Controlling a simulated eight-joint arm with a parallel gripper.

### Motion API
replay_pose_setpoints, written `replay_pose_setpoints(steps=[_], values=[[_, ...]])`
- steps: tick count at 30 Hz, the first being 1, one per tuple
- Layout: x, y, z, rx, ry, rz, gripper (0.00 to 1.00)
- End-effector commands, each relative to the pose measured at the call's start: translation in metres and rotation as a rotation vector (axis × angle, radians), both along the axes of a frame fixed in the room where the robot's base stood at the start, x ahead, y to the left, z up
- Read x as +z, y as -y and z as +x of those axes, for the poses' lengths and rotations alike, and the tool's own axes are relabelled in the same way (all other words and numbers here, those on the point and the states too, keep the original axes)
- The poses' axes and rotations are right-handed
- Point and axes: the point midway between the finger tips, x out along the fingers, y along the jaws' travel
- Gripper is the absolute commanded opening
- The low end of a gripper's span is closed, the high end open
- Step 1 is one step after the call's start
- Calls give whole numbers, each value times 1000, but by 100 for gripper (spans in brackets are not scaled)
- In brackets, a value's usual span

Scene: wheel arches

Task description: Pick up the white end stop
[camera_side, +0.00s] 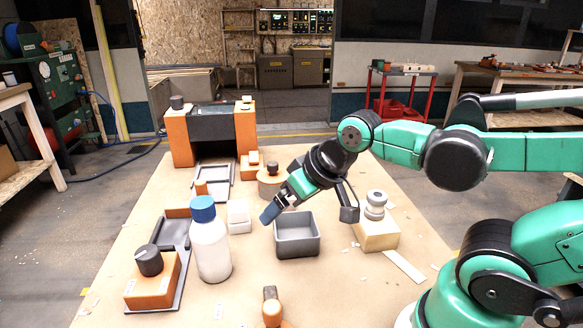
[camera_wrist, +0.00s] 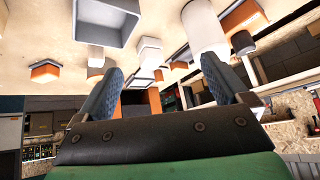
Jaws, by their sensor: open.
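A white block (camera_side: 238,216) stands on the table between the bottle and the grey bin; it looks like the white end stop. It also shows in the wrist view (camera_wrist: 149,50), beyond and between my fingers. My gripper (camera_side: 268,214) is tilted down to the left, just right of the white block and above the left edge of the bin. In the wrist view my gripper (camera_wrist: 162,76) has its two blue-grey fingers wide apart with nothing between them. The gripper appears apart from the block.
The open grey bin (camera_side: 297,251) stands below right of my gripper. A blue-capped white bottle (camera_side: 211,250) stands tall left of the block. A knobbed round piece (camera_side: 270,187) is behind. A white stepped piece (camera_side: 376,204) sits on a wooden block at right.

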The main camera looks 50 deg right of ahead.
Motion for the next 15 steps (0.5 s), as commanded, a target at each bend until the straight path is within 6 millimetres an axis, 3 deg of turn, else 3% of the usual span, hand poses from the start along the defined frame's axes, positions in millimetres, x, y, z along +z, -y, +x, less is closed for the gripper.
replay_pose_setpoints(steps=[5, 15], values=[[5, -3, 27, -271, -72, 314, 95], [-2, 3, 103, -909, -336, 1088, 95]])
